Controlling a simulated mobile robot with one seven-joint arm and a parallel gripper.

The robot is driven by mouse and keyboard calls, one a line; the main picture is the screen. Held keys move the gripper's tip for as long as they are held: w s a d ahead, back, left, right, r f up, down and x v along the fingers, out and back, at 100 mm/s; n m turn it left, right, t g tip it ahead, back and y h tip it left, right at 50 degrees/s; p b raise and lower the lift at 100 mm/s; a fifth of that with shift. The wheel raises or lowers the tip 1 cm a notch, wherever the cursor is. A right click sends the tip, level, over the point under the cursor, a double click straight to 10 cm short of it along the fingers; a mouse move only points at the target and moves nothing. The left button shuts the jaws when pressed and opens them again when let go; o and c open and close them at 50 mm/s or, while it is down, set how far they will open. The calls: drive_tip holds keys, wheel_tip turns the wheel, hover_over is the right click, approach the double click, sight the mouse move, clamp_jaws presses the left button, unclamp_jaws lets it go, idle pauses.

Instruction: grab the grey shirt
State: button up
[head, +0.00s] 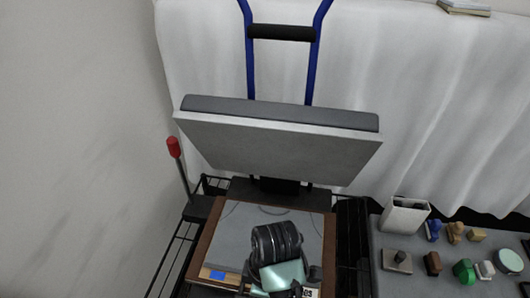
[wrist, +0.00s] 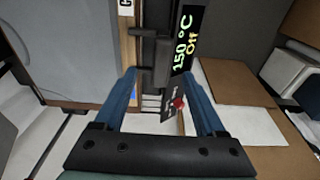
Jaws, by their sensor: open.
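A flat grey cloth-like sheet (head: 255,222), which looks like the grey shirt, lies on a brown-edged board under the raised press plate. Faint curved lines show near its far end. In the wrist view a flat grey surface (wrist: 75,45) at upper left appears to be the same sheet. My gripper (wrist: 160,82) is open, its two blue fingers apart. Between and beyond the fingers are a brown edge strip and a dark part of the press; I see no cloth between them. In the head view my arm covers the near part of the sheet and hides the fingertips.
The heat press's upper plate (head: 275,143) is tilted up, with a blue handle (head: 282,32) above. A display (wrist: 183,45) reads 150 °C, Off. A red-tipped lever (head: 174,148) stands left. A grey table (head: 400,270) with stamps and a box is at right.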

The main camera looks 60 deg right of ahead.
drive_tip(key=f, duration=0.1)
drive_tip(key=f+p, duration=0.1)
drive_tip(key=shift+w+f, duration=0.25)
drive_tip(key=shift+f, duration=0.05)
drive_tip(key=shift+w+a+f+p, duration=0.15)
drive_tip(key=shift+f+p, duration=0.2)
drive_tip(key=shift+f, duration=0.5)
drive_tip(key=shift+w+a+f+p, duration=0.2)
drive_tip(key=shift+f+p, duration=0.1)
drive_tip(key=shift+f, duration=0.55)
drive_tip(key=shift+w+a+f+p, duration=0.15)
drive_tip(key=shift+f+p, duration=0.2)
drive_tip(key=shift+f, duration=0.5)
drive_tip(key=shift+c, duration=0.3)
clamp_jaws()
